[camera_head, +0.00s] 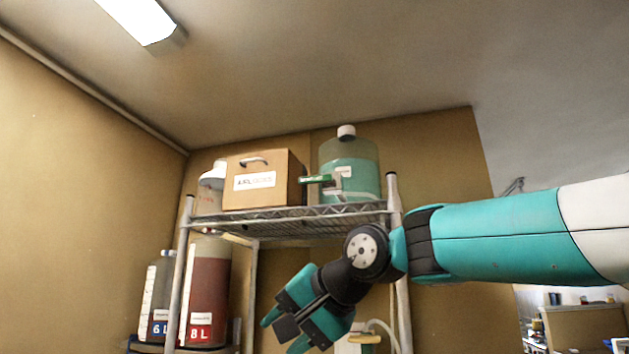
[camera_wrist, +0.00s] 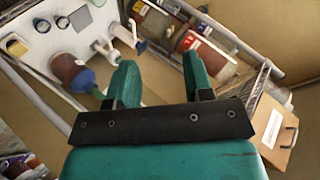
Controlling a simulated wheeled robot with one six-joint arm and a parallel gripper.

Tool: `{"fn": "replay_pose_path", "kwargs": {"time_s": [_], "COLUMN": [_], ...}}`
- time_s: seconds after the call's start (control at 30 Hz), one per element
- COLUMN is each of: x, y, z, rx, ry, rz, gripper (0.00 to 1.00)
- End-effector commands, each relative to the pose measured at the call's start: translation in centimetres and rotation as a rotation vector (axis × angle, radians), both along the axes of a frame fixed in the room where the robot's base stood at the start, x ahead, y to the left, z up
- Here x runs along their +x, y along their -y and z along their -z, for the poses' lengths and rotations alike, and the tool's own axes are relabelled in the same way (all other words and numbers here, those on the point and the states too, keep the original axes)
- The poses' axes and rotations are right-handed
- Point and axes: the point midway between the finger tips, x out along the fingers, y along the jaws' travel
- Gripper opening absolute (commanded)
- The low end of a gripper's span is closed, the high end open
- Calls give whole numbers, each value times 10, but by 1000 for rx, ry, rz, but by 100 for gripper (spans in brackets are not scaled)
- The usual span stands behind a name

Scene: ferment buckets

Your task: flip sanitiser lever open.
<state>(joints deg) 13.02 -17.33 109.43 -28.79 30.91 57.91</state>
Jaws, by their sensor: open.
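The sanitiser jug (camera_head: 350,170), clear with green liquid and a white cap, stands on the top shelf at the right. Its green lever (camera_head: 315,179) sticks out level to the left from the jug's front, partly in front of the cardboard box. My gripper (camera_head: 283,334) is below the shelf, lower and left of the jug, pointing down and left, well apart from the lever. In the wrist view my gripper (camera_wrist: 160,78) shows two teal fingers spread with nothing between them. Neither the jug nor the lever can be made out in the wrist view.
The wire shelf (camera_head: 290,215) lies above my gripper. A cardboard box (camera_head: 263,180) stands beside the jug; it also shows in the wrist view (camera_wrist: 276,140). Red (camera_head: 209,285) and grey (camera_head: 160,290) vessels stand lower left. A metal post (camera_head: 393,200) rises right of the jug.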

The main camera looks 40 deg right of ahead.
Motion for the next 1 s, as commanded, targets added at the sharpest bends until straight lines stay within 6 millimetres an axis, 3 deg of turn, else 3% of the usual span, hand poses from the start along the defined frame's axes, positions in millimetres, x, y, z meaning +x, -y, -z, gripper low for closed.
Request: {"fn": "replay_pose_path", "kwargs": {"time_s": [0.03,0.1,0.2,0.33,0.47,0.67,1.0], "x": [7,8,-1,-17,-23,-4,71], "y": [29,60,93,115,122,124,133], "z": [-76,-145,-225,-289,-314,-320,-318], "rx": [88,218,373,508,568,583,576], "ry": [89,199,340,465,515,516,513], "rz": [136,283,424,514,541,540,543], "gripper": [47,47,47,47,47,47,47]}}
